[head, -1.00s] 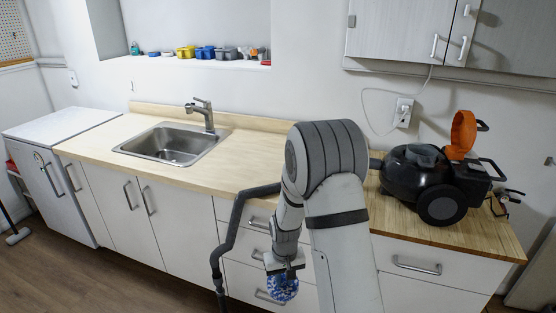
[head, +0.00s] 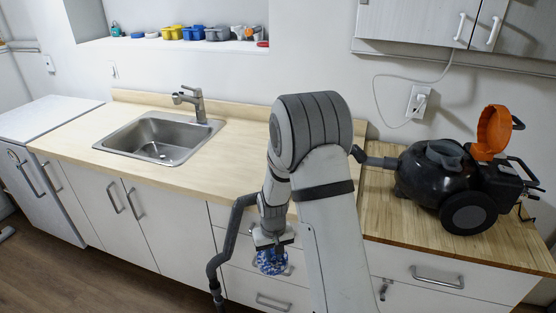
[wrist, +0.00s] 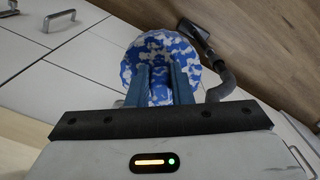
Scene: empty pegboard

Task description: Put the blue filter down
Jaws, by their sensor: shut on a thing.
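The blue filter (head: 271,263), mottled blue and white, is held in my gripper (head: 270,244) in front of the white drawers, below the countertop edge. In the wrist view the round filter (wrist: 160,55) sits between the two blue-grey fingers of my gripper (wrist: 160,80). The fingers hide part of its middle. It is clear of the countertop (head: 240,150) in the head view.
A black vacuum (head: 445,175) with an open orange lid (head: 494,132) stands on the right counter; its grey hose hangs beside my gripper. A sink (head: 160,137) lies left. Several small items line the back ledge. The counter between sink and my arm is clear.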

